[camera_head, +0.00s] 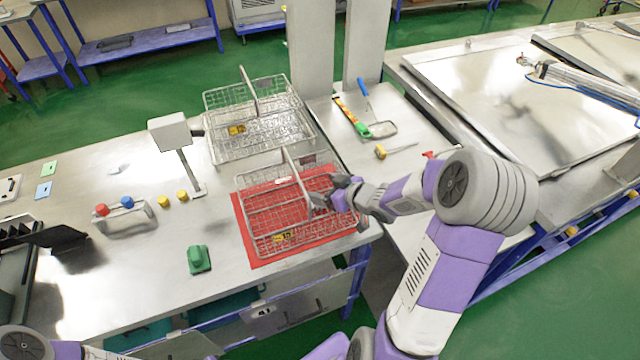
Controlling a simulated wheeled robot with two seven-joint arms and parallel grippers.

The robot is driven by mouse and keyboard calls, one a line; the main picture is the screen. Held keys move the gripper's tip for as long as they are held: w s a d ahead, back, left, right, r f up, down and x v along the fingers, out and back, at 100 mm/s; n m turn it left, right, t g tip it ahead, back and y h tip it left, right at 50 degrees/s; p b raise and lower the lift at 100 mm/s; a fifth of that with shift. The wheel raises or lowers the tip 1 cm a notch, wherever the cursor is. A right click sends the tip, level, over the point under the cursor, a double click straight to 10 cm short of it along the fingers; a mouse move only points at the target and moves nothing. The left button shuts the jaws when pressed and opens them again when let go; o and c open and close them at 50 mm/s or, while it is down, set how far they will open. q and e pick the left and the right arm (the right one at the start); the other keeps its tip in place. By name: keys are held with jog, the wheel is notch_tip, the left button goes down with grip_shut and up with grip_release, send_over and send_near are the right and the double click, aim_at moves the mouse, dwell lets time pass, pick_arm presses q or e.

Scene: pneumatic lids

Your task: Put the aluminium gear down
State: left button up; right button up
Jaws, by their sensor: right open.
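My right gripper (325,200) reaches in from the right over the right part of the front wire basket (262,222). Its jaws are open, low at the basket's right side, near the divider. I cannot make out the aluminium gear for certain; the grey gripper and the wire mesh hide detail there. The front basket stands on a red mat (243,232) and has a yellow tag at its front. My left gripper is not in view; only part of the left arm shows at the lower left.
A second wire basket (215,152) stands behind. A grey stand (180,160), a button block (127,217), yellow knobs (168,199) and a green item (199,260) are to the left. Tools lie behind on the right. Bare tabletop lies left of the red mat.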

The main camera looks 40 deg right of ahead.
jog(key=p+v, duration=0.3)
jog(key=v, duration=0.7)
jog(key=shift+w+r, duration=0.1)
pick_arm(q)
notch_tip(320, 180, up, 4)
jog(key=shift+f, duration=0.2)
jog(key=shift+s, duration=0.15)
